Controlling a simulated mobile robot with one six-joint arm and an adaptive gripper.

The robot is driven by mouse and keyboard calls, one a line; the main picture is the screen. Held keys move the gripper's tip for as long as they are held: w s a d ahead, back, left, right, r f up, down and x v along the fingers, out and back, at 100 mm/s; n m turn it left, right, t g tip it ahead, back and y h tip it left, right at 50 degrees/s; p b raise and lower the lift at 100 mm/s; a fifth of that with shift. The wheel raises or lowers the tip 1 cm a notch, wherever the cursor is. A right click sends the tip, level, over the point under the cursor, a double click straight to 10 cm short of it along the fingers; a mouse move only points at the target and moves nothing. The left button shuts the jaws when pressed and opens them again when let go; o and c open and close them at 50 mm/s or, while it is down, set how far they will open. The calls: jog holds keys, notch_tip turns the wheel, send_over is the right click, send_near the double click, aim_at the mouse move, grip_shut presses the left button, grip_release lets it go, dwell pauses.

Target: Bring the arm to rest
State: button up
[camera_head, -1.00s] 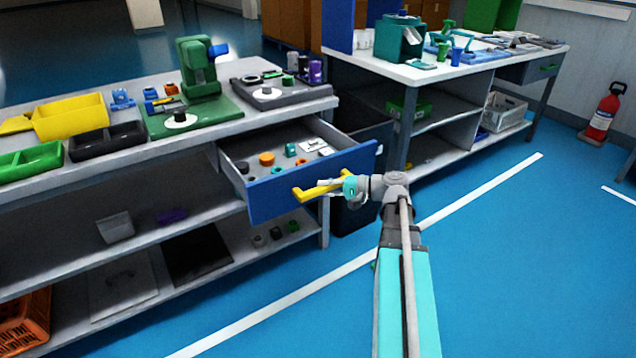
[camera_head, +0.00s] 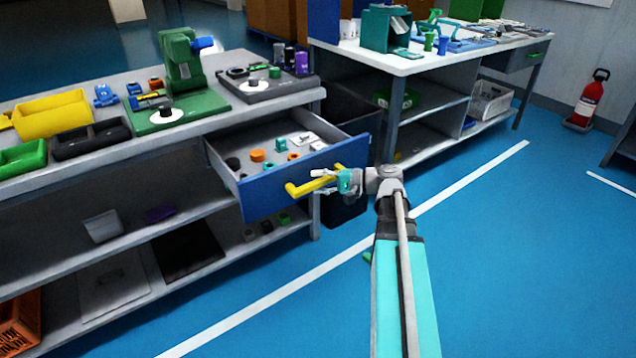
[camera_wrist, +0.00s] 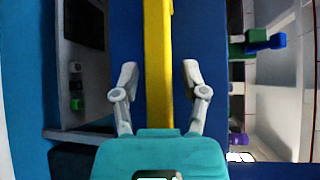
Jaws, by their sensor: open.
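My gripper (camera_head: 325,178) is at the front of an open blue-fronted drawer (camera_head: 290,192) in the left workbench. In the wrist view my gripper (camera_wrist: 160,82) has its two fingers apart. The yellow drawer handle (camera_head: 308,185) runs between them in the wrist view (camera_wrist: 158,60), with a gap visible on each side. How deep the handle sits between the fingers is hard to tell. My arm reaches up from the bottom right of the head view.
The drawer holds several small parts, among them an orange ring (camera_head: 257,155). The left bench carries a green press (camera_head: 182,65) and a yellow bin (camera_head: 52,115). A second bench (camera_head: 425,62) stands behind right. Blue floor (camera_head: 500,250) is clear on the right; a fire extinguisher (camera_head: 588,100) stands beyond.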

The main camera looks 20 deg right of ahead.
dwell(0.3)
jog(key=shift+w+d, duration=0.1)
jog(key=shift+d, duration=0.35)
jog(key=d+m+t+h+p, duration=0.2)
jog(key=d+m+h+p, duration=0.45)
jog(key=d, duration=0.85)
jog(key=s+a+f+n+g+h+b, duration=0.25)
jog(key=a+f+n+g, duration=0.2)
jog(key=a, duration=0.55)
jog(key=s+a+f+n+g+h+b, duration=0.2)
jog(key=s+a+f+n+g, duration=0.25)
jog(key=a, duration=0.65)
jog(key=s+a+f+n+g+h+b, duration=0.25)
jog(key=a+f+n, duration=0.4)
jog(key=a, duration=0.35)
notch_tip(320, 180, up, 37)
jog(key=p, duration=3.8)
jog(key=shift+s+d+m, duration=0.15)
jog(key=shift+s+m, duration=0.1)
jog(key=shift+m, duration=0.05)
